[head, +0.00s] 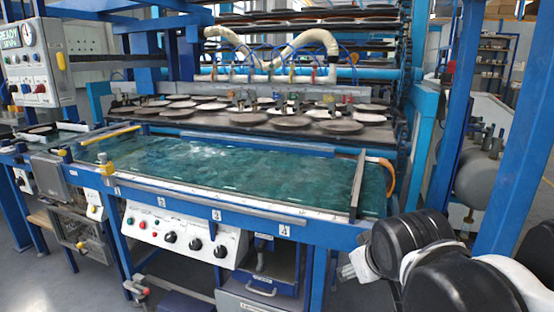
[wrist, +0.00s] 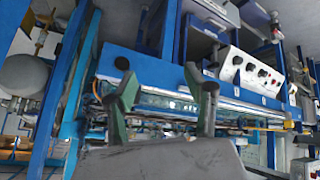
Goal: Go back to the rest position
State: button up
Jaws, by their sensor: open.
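My gripper shows in the wrist view (wrist: 165,100) with its two greenish fingers spread apart and nothing between them. The wrist view is turned over, and beyond the fingers it shows the blue frame edge of the machine. In the head view my black and white arm is at the lower right, in front of the machine's right end. The fingers cannot be made out there. The plate dryer (head: 240,205) stands ahead, with a green wet-looking bed and a blue frame. The arm appears apart from it.
Several round plates (head: 250,119) lie on the rack behind the bed. A control panel (head: 185,235) with knobs is on the front, and a control box (head: 35,60) is at upper left. Blue posts (head: 450,110) stand at the right, close to my arm. Floor is open at lower left.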

jog(key=s+d+f+m, duration=0.3)
jog(key=s+m, duration=0.1)
jog(key=s, duration=0.6)
notch_tip(320, 180, up, 16)
jog(key=p, duration=1.5)
jog(key=shift+s+d+f+g+p, duration=0.15)
jog(key=shift+s+g+p, duration=0.1)
jog(key=shift+g+p, duration=0.15)
